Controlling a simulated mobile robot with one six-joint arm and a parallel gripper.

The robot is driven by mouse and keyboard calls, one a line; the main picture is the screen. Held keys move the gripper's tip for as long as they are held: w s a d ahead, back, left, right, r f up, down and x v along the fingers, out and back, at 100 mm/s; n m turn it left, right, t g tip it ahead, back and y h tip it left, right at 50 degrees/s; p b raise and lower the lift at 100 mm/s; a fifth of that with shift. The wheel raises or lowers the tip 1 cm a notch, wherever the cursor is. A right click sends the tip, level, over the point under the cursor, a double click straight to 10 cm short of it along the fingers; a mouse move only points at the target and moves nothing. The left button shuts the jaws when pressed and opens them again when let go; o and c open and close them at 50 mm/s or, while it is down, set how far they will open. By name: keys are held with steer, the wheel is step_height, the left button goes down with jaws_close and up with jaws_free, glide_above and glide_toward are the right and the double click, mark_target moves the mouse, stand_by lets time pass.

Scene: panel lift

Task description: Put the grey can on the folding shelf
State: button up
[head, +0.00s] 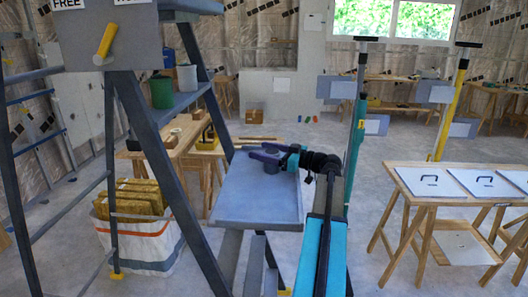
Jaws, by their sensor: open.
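The grey can (187,77) stands upright on the blue-grey ladder shelf (184,102), just right of a green can (162,91). A flat grey-blue panel with a low rim (258,214), which looks like the folding shelf, sits lower in the middle and appears roughly level and empty. My arm comes up from the bottom, right of this panel, and bends left. My gripper (248,153) is open over the panel's far edge, lower than the grey can and to its right. It holds nothing. Its fingertips are small and dark, so their exact gap is unclear.
A board marked FREE with a yellow lever (106,40) is at upper left. The ladder's legs (169,165) slope between the cans and the panel. A white bag (138,238) of yellow packs stands lower left. A wooden table (460,177) stands right; floor between is clear.

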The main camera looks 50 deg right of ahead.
steer(key=b+v, duration=0.3)
steer(key=v, duration=0.9)
steer(key=shift+s, duration=0.1)
stand_by(0.6)
